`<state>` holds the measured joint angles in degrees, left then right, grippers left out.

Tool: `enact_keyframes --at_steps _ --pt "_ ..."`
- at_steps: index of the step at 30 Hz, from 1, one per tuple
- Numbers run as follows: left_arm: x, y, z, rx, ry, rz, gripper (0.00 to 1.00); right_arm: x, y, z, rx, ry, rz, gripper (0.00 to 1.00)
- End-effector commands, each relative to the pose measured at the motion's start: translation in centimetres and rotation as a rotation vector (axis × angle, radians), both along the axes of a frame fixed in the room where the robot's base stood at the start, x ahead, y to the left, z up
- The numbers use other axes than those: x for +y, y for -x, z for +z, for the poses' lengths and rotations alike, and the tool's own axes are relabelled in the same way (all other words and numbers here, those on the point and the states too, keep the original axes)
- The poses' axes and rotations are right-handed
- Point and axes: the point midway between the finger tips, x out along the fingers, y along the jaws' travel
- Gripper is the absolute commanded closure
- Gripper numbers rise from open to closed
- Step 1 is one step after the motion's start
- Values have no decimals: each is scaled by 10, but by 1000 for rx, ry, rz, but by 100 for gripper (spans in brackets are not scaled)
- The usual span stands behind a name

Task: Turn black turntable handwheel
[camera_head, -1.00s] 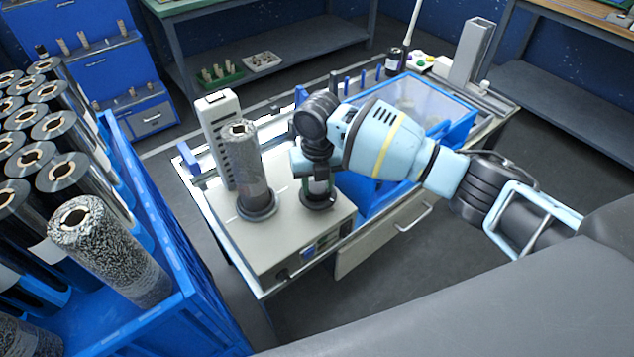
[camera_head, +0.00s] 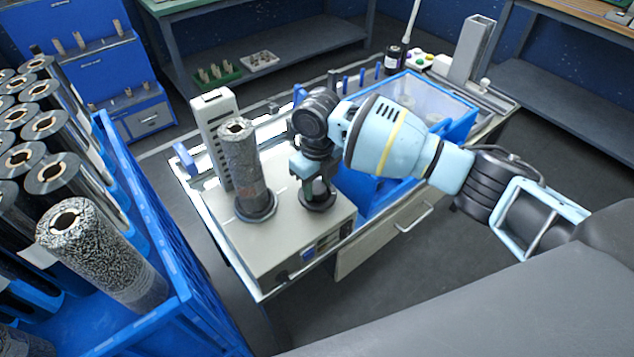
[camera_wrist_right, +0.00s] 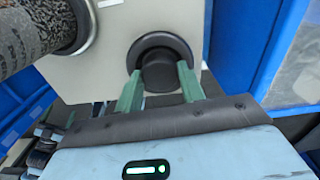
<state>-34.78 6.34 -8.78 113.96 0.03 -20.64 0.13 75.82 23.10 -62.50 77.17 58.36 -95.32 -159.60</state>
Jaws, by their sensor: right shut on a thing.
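The black turntable handwheel (camera_head: 316,202) is a round flanged knob on top of the beige machine box (camera_head: 280,245) in the head view. My right gripper (camera_head: 319,186) reaches down to it from above. In the right wrist view, the green fingers of this gripper (camera_wrist_right: 159,76) lie on both sides of the black handwheel hub (camera_wrist_right: 160,68), shut on it. The speckled roll (camera_head: 240,165) stands upright on the dark turntable (camera_head: 256,207), left of the handwheel. My left gripper is out of view.
A blue crate (camera_head: 205,310) with several film rolls stands at the left. A pale perforated column (camera_head: 213,140) rises behind the speckled roll. A blue bin with a clear lid (camera_head: 430,98) stands right of the machine box, behind my right arm.

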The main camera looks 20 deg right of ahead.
Motion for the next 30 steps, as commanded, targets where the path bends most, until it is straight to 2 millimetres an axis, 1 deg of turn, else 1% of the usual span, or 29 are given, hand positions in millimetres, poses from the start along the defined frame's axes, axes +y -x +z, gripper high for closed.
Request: enact_keyframes --at_steps 9,10,15,24,26,30 --pt "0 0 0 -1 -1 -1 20 0 0 1 -1 0 1 84" --pt "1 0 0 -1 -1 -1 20 0 0 1 -1 0 1 60" --pt "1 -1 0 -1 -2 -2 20 0 0 0 -1 0 0 39" --pt "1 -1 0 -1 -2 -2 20 0 0 2 -1 0 0 39" --pt "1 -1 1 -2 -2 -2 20 0 -1 6 -2 -1 0 39" --pt "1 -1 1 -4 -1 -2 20 0 -1 25 -5 -1 1 39"
